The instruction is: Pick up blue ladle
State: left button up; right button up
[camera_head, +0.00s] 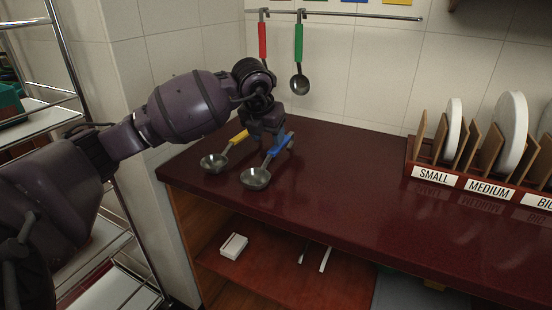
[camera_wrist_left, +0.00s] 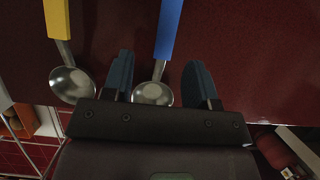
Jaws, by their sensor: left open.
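The blue ladle (camera_head: 279,146) lies on the dark red counter (camera_head: 360,190), its metal bowl towards the front edge. My left gripper (camera_head: 267,137) is open, above and close to the ladle's blue handle. In the left wrist view, the blue ladle (camera_wrist_left: 169,30) runs between the two open fingers of the left gripper (camera_wrist_left: 160,58), and its bowl is partly hidden by the gripper body. I cannot tell whether the fingers touch it. My right gripper is in neither view.
A yellow ladle (camera_head: 239,137) lies just left of the blue one. A red-handled utensil (camera_head: 262,40) and a green ladle (camera_head: 298,45) hang from a wall rail (camera_head: 350,14). A labelled plate rack (camera_head: 470,183) stands at the right. The counter's middle is clear.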

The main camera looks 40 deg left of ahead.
aim_at(273, 150)
pick_arm(q)
jog(key=shift+w+f, duration=0.2)
jog(key=shift+f, duration=0.35)
jog(key=x, duration=0.1)
jog(key=b+x, duration=0.1)
jog(key=x, duration=0.2)
jog(key=shift+d+f+b, duration=0.25)
jog(key=shift+d+b, duration=0.05)
jog(key=shift+w+f, duration=0.15)
jog(key=shift+f, duration=0.1)
jog(key=shift+a, duration=0.1)
jog(key=shift+r, duration=0.2)
grip_shut()
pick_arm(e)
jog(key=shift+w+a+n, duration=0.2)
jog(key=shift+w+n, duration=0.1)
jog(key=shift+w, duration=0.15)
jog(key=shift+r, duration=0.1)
